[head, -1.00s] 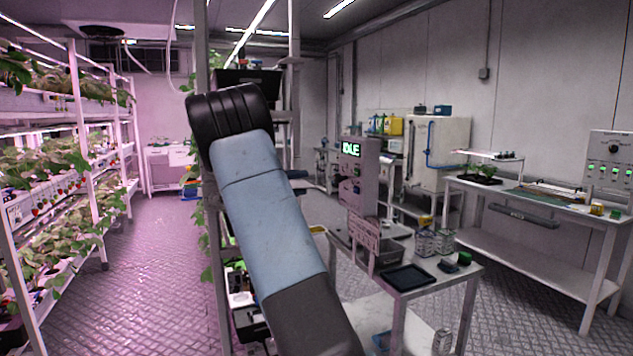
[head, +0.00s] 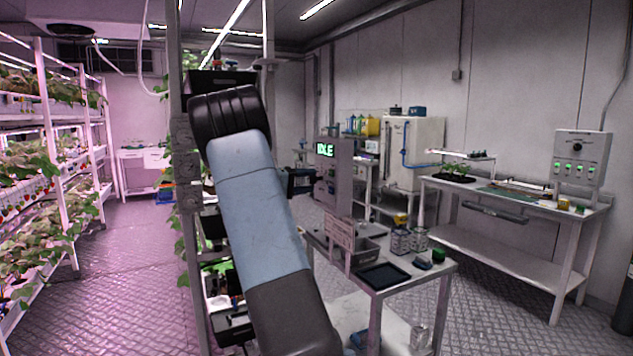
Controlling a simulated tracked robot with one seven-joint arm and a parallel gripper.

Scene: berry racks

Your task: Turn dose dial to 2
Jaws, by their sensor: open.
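A metal post (head: 183,170) rises left of my arm. Plant racks (head: 45,150) line the left; the floor between is clear.

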